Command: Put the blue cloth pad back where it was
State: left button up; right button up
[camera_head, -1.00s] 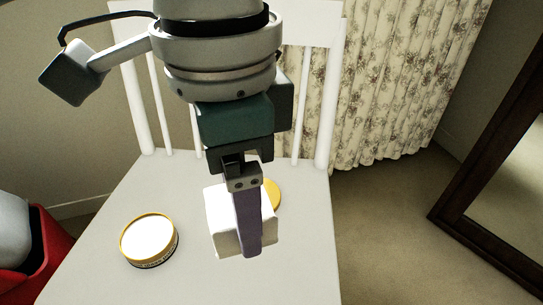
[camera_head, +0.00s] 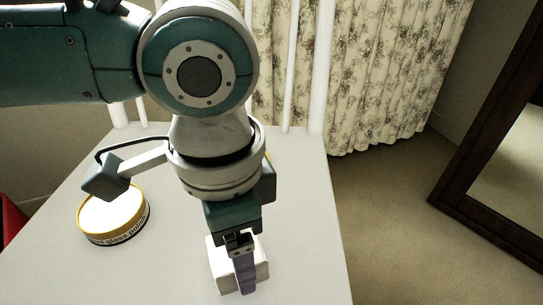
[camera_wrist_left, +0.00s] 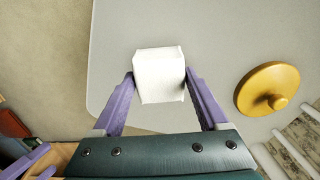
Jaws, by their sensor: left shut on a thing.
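My left gripper (camera_head: 245,278) is shut on a white block (camera_head: 220,264), over the front part of the white chair seat (camera_head: 170,270). In the left wrist view the white block (camera_wrist_left: 160,72) sits between the two purple fingertips of my left gripper (camera_wrist_left: 160,82). I cannot tell whether the block touches the seat. I see no blue surface on it, and no separate blue cloth pad shows. Purple finger-like pieces, seemingly of my right gripper (camera_wrist_left: 35,165), show at the lower left of the left wrist view; their opening is unclear.
A round tin (camera_head: 113,215) with a yellow rim and white top stands on the seat at left. A yellow knobbed lid (camera_wrist_left: 268,88) lies on the seat in the left wrist view. Floral curtain (camera_head: 370,80) and dark-framed mirror (camera_head: 490,190) stand beyond. The seat's front left is clear.

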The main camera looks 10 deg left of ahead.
pick_arm(q)
jog(key=o, duration=1.1)
notch_tip(320, 180, up, 11)
jog(key=p, duration=0.8)
jog(key=s+d+t+h, duration=0.1)
jog(key=s+d+h, duration=0.35)
jog(key=d, duration=0.35)
jog(key=s+a+n+t+y, duration=0.1)
jog(key=s+a+n, duration=0.1)
jog(key=a, duration=0.3)
jog(key=s+a+f+n+y, duration=0.1)
jog(key=s+a+n+y, duration=0.1)
jog(key=a, duration=0.4)
jog(key=s+a+n+t+y, duration=0.1)
jog(key=s+a+n, duration=0.2)
jog(key=a+n, duration=0.2)
jog(key=shift+s+a+f+t, duration=0.15)
jog(key=shift+s+a+t, duration=0.15)
jog(key=shift+a, duration=0.4)
